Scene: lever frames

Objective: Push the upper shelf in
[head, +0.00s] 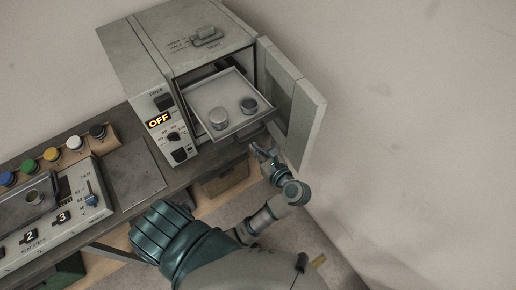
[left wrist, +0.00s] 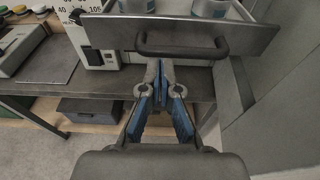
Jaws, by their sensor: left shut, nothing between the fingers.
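The upper shelf (head: 213,95) is a light tray pulled out of the open grey oven-like cabinet (head: 157,55). In the left wrist view the shelf's grey front panel (left wrist: 115,32) carries a black bar handle (left wrist: 182,52). My left gripper (head: 262,150) is shut and empty in front of the shelf. In the left wrist view its fingertips (left wrist: 160,68) are just below the handle at its left part; I cannot tell whether they touch. My right gripper is not in view.
The cabinet door (head: 296,100) stands open to the right, close to my left arm. A control panel reading OFF (head: 158,120) is on the cabinet's left. A box (head: 225,178) sits below the bench.

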